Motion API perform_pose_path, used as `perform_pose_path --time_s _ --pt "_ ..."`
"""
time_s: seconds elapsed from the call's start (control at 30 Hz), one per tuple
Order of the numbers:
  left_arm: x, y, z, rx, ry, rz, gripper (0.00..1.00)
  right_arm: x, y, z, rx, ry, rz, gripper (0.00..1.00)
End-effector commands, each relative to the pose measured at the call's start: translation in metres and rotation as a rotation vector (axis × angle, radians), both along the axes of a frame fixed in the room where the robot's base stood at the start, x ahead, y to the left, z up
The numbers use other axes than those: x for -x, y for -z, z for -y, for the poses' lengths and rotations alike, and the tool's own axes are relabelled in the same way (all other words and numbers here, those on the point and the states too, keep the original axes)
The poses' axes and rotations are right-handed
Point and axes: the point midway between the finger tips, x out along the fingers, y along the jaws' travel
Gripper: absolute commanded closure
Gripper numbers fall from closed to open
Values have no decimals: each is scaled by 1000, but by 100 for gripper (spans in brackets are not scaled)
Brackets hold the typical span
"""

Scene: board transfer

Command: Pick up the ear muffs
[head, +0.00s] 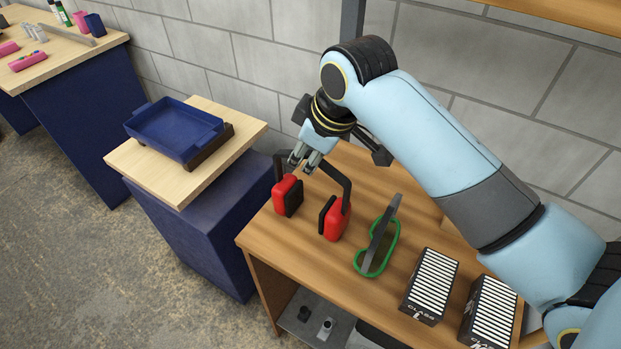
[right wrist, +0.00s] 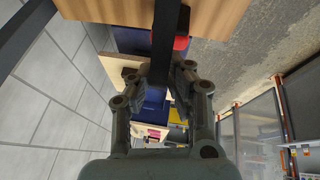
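The ear muffs have red cups with black pads and a dark headband. In the head view the left cup (head: 285,191) and right cup (head: 333,219) stand upright at the left end of the wooden workbench (head: 264,232). My right gripper (head: 304,163) is at the top of the headband, its fingers straddling it. In the right wrist view the headband (right wrist: 167,35) runs between the fingertips (right wrist: 168,72) with no clear gap on either side, and part of a red cup (right wrist: 181,42) shows. The cups look to be at the bench surface. My left gripper is not in view.
Goggles with a green frame (head: 379,240) stand just right of the ear muffs. Two black boxes with striped tops (head: 432,283) (head: 489,311) lie farther right. A blue tray (head: 172,127) sits on a separate pedestal (head: 208,225) to the left. A block wall (head: 232,75) is behind.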

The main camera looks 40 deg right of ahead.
Motion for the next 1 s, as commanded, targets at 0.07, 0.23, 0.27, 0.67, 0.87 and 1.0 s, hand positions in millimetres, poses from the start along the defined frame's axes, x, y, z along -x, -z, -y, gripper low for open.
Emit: perform_pose_path --time_s 0.07,0.23,0.27,0.67,0.87,1.0 --pt "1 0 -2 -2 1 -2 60 0 0 0 0 0 0 98" --pt "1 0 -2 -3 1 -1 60 0 0 0 0 0 0 100" --pt "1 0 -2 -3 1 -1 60 0 0 0 0 0 0 100" --pt "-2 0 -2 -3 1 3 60 0 -1 0 0 0 1 100" --pt "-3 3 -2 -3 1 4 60 -2 -16 0 0 0 7 100" --pt "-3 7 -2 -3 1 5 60 -2 -45 0 1 0 9 100"
